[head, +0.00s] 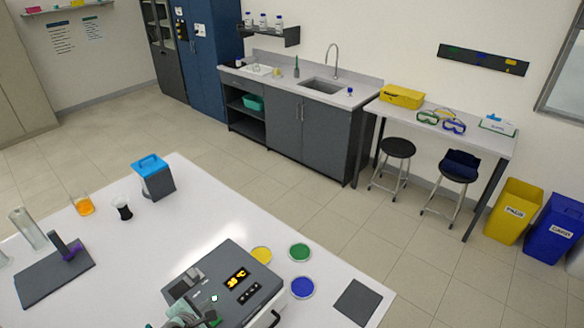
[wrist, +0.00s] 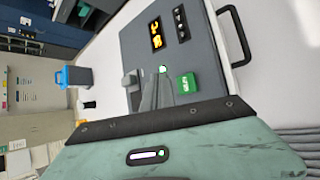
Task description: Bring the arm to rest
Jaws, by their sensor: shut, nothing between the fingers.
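My gripper (head: 190,312) is low at the bottom edge of the head view, over the front of the grey device (head: 237,262). In the wrist view its grey fingers (wrist: 155,92) are together with nothing held, and its worn green housing fills the bottom. The device (wrist: 195,25) has an orange lit display, a small green light and a green button (wrist: 187,83). The fingers appear close to the light and button; I cannot tell whether they touch the device.
The white bench holds a blue-topped box (head: 154,178), an orange beaker (head: 83,205), a dark beaker (head: 122,208) and a dark stand (head: 55,272) at left. Yellow, green (head: 299,252) and blue discs (head: 302,287) and a dark square plate (head: 357,303) lie right of the device.

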